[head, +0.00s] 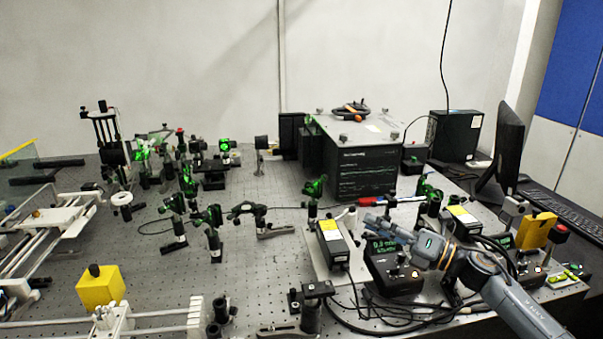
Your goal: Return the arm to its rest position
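My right arm comes in from the lower right, over the right part of the optical bench (240,275). Its grey-blue gripper (378,226) points left, above or beside a dark controller box with a green digit display (383,246). The fingers are small and blend with the box and mounts behind them, so I cannot tell if they are open or shut. No object can be made out between them. My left gripper is not in view.
Green-lit optic mounts (212,222) crowd the middle and left. A yellow-topped box (332,243) and cables (375,315) lie close to my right gripper. A large black instrument (360,165), a monitor (503,152) and a keyboard (560,210) stand behind and to the right.

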